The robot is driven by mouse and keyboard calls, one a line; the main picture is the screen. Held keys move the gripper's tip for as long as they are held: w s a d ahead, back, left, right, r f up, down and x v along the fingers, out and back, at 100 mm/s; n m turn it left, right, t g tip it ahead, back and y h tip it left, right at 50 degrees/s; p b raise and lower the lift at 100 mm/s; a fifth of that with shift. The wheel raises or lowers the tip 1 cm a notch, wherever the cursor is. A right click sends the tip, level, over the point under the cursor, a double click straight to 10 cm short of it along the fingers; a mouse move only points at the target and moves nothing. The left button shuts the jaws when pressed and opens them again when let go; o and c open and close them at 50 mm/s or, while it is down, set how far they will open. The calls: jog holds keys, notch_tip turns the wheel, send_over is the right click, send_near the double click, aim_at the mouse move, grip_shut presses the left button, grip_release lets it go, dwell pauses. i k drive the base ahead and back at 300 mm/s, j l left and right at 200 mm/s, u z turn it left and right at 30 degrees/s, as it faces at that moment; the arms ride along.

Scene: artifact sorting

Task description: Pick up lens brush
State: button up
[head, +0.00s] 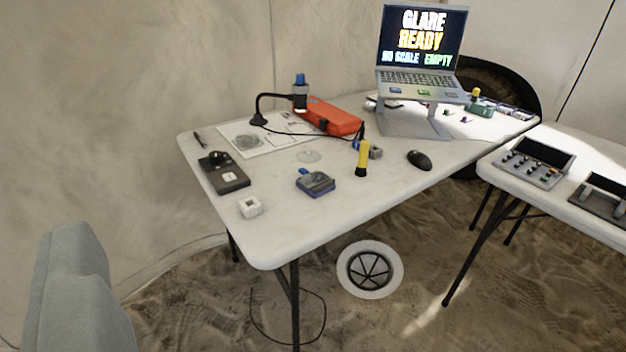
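I cannot surely make out the lens brush. A small thin dark pen-like item (199,139) lies at the far left corner of the white table (290,232); it is too small to tell if it is the brush. A yellow and black stick-shaped item (362,159) stands upright near the table's middle and looks more like a torch. A grey rounded block at the lower left edge may be part of my arm or gripper. No fingertips show, and nothing there touches the table items.
A laptop (418,84) stands on a raised stand at the back right. An orange case (332,117), black mouse (419,160), blue-grey box (315,182), dark flat device (224,173) and white cube (250,206) are on the table. A second table (560,205) is at right. The near tabletop is clear.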

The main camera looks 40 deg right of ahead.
aim_at(361, 171)
jog(key=i+l+z, duration=0.15)
jog(key=l, duration=0.25)
jog(key=i+l+z, duration=0.15)
jog(key=l, duration=0.3)
jog(key=i+l+z, duration=0.15)
jog(key=l, duration=0.2)
jog(key=i+l+z, duration=0.15)
jog(key=i+l, duration=0.15)
jog(key=l, duration=0.1)
